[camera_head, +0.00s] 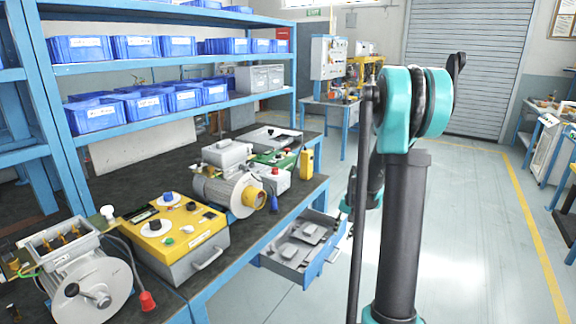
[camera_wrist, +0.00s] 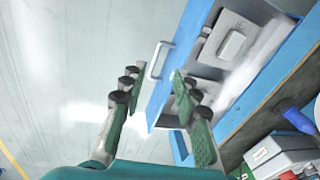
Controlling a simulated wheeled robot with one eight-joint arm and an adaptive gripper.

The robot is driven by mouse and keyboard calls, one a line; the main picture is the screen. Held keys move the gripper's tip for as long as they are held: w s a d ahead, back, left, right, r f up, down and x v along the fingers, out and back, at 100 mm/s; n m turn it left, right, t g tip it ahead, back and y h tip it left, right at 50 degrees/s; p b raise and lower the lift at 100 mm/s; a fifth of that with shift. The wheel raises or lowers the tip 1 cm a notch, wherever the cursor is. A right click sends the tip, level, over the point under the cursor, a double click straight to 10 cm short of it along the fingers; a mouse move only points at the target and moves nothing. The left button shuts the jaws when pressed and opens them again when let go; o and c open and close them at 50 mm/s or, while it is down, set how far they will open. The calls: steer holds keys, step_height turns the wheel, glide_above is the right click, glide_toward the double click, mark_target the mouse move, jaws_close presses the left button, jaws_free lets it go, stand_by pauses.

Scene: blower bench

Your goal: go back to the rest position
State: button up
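My gripper (camera_wrist: 156,76) shows in the wrist view with its two green-padded fingers spread apart and nothing between them. Beyond the fingertips is the open blue drawer (camera_wrist: 172,80) with its pale handle (camera_wrist: 158,60). I cannot tell from this view how far the fingers are from the handle. In the head view the drawer (camera_head: 318,268) stands pulled out under the bench, with grey parts inside. My arm rises right of it and mostly hides the gripper there.
The workbench (camera_head: 262,238) carries a yellow control box (camera_head: 178,232), a motor with a yellow end (camera_head: 228,190) and a grey machine with a crank (camera_head: 85,275). Blue shelves with bins (camera_head: 95,115) stand behind. The floor (camera_head: 470,240) right of my arm is clear.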

steer(key=s+a+r+n+t, duration=0.1)
steer(key=s+a+n, duration=0.2)
steer(key=s, duration=1)
steer(key=s+a+r+n+t+h, duration=0.1)
steer(key=s+a+n, duration=0.2)
steer(key=s, duration=1)
steer(key=shift+s+a, duration=0.2)
steer(key=shift+a, duration=0.25)
